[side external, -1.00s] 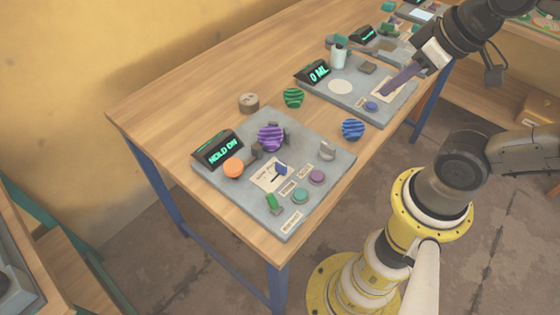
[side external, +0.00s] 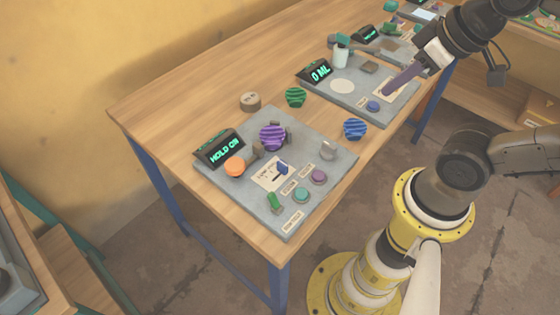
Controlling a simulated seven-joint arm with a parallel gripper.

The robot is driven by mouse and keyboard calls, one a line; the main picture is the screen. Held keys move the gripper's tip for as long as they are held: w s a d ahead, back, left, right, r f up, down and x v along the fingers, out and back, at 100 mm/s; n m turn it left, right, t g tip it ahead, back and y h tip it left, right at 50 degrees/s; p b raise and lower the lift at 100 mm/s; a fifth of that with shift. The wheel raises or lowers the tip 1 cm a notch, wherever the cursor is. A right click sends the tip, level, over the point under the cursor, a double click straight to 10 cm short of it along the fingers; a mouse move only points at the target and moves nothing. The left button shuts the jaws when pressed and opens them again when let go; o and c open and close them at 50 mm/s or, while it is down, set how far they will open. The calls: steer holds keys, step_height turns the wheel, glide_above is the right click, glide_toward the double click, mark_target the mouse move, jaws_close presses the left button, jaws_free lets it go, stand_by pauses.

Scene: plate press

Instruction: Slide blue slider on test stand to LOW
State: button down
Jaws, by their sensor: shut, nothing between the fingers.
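The near test stand (side external: 327,201) is a grey panel on the wooden table. Its display (side external: 218,148) reads "HOLD ON". The small blue slider (side external: 283,168) sits upright on a white label plate (side external: 268,178) with a dark slot in the panel's middle. The label text is too small to read, so I cannot tell which end is LOW. My gripper (side external: 386,93) is shut and empty. It is over the second panel, to the upper right of the blue slider and well apart from it.
Around the slider are a purple striped knob (side external: 272,137), an orange knob (side external: 235,166), a green switch (side external: 273,201), and teal (side external: 301,195) and purple (side external: 319,177) buttons. A blue striped piece (side external: 354,129) and a green one (side external: 295,97) lie between panels. The second panel's display (side external: 320,72) is lit.

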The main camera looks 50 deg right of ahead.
stand_by(0.3)
steer(key=c, duration=1.1)
jaws_free()
steer(key=shift+o, duration=1.3)
steer(key=shift+w+a+r+m, duration=0.2)
steer(key=shift+w+r+m, duration=0.7)
steer(key=shift+w+r, duration=0.15)
steer(key=n+g, duration=0.2)
steer(key=g, duration=0.4)
glide_above(283, 163)
step_height(283, 163, down, 8)
step_height(283, 163, down, 13)
steer(key=shift+r, duration=0.1)
